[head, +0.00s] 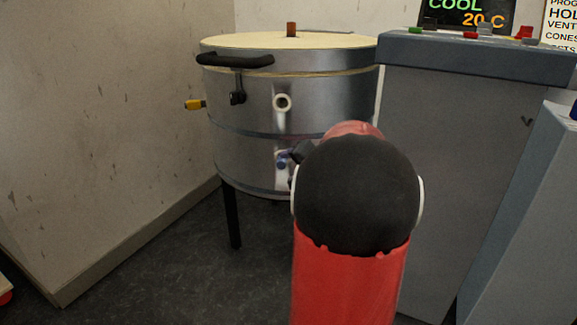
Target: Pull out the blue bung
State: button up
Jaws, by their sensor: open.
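The blue bung (281,164) is a small plug low on the front of the round metal kiln (243,153). It is seated in the kiln wall below a pale ring-shaped port (283,102). My gripper (298,152) shows only as a small dark part just right of the bung. My own red and black arm hides the rest of it. The gripper is open. I cannot tell whether it touches the bung or how the fingers stand around it.
A yellow plug (194,104) sticks out of the kiln's left side. The lid has a black handle (235,60) and a brown peg (291,30) on top. A grey cabinet (465,170) stands close on the right. Dark floor (180,260) is clear at the left front.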

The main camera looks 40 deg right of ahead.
aim_at(284, 164)
jog(key=shift+x, duration=2.65)
jog(key=shift+a, duration=0.1)
grip_shut()
jog(key=shift+s+a+b, duration=0.45)
jog(key=shift+b, duration=0.25)
jog(key=s+a+b, duration=0.3)
jog(key=s+a, duration=0.4)
jog(key=shift+b, duration=0.35)
jog(key=shift+w+d, duration=0.1)
